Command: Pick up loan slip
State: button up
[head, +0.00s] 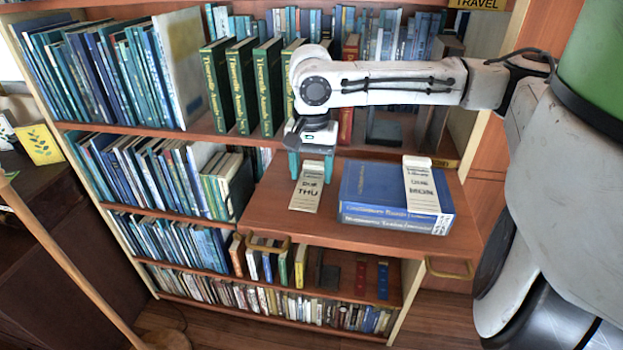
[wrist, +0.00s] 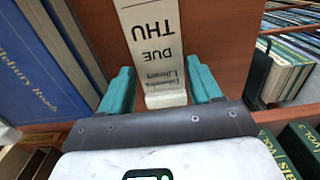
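A pale loan slip (head: 306,192) printed "DUE THU" lies on the brown pull-out shelf. It also shows in the wrist view (wrist: 153,28), with a thicker whitish end block nearest my gripper. My gripper (head: 311,166) is over that end of the slip, its teal fingers pointing at the shelf. In the wrist view my gripper (wrist: 161,86) is open, with one finger on each side of the end block. A second slip (head: 421,190), "DUE MON", lies on the blue books.
Two stacked blue books (head: 375,190) lie right of the slip on the pull-out shelf (head: 265,215). Green volumes (head: 240,85) and a red book (head: 349,125) stand behind. The shelf's front left is clear. A wooden pole (head: 65,255) stands at the left.

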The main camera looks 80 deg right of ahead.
aim_at(311, 179)
jog(key=c, duration=0.6)
jog(key=shift+r, duration=0.15)
jog(key=shift+r, duration=0.25)
notch_tip(311, 179, up, 2)
jog(key=shift+r, duration=0.1)
jog(key=s+a+r, duration=0.8)
jog(key=s+r, duration=0.2)
jog(key=s, duration=0.1)
jog(key=shift+a+b, duration=0.3)
jog(key=shift+b, duration=0.15)
